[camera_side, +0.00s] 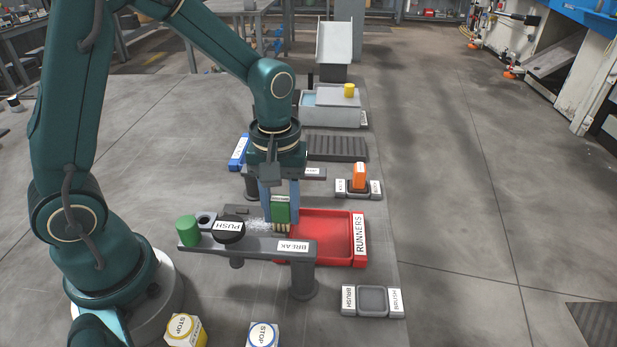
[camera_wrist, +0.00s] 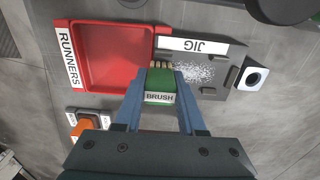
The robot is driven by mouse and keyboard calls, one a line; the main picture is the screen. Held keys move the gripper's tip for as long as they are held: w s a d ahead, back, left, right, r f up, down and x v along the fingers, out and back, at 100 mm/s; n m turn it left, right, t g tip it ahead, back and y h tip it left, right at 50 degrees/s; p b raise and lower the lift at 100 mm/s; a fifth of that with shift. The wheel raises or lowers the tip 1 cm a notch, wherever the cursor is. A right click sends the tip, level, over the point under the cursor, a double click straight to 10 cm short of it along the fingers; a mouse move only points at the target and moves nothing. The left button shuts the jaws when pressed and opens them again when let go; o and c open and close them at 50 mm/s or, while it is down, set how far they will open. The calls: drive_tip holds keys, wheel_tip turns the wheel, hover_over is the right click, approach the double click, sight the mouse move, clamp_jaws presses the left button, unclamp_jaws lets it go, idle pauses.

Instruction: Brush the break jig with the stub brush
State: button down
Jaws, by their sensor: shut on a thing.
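My gripper (camera_side: 280,203) is shut on the green stub brush (camera_side: 280,212), with one blue finger on each side of it. In the wrist view the brush (camera_wrist: 160,88) carries a BRUSH label and its tan bristles point at the jig. The grey break jig (camera_side: 262,243) has a BREAK label on its front. The bristles are at the jig's top, beside a patch of white specks (camera_wrist: 190,73); I cannot tell whether they touch it. A black round PUSH part (camera_side: 228,231) and a green cylinder (camera_side: 188,230) are at the jig's left end.
A red RUNNERS tray (camera_side: 313,222) lies right behind the jig. An empty BRUSH holder (camera_side: 372,301) is at the front right. An orange block (camera_side: 359,177) stands in another holder. A grey box (camera_side: 331,108) is at the back.

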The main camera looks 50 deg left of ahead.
sight(257, 225)
drive_tip(key=shift+f, duration=0.15)
drive_tip(key=shift+s+a+f, duration=0.15)
drive_tip(key=shift+s+a, duration=1.35)
drive_tip(key=shift+s, duration=0.05)
drive_tip(key=shift+s+a+r, duration=0.2)
drive_tip(key=shift+s+a, duration=1.1)
drive_tip(key=shift+a, duration=0.05)
drive_tip(key=shift+w+d+r, duration=0.1)
drive_tip(key=shift+w+d, duration=1.35)
drive_tip(key=shift+w, duration=0.05)
drive_tip(key=shift+w+d, duration=1.4)
drive_tip(key=shift+d, duration=0.05)
drive_tip(key=shift+r, duration=3.9)
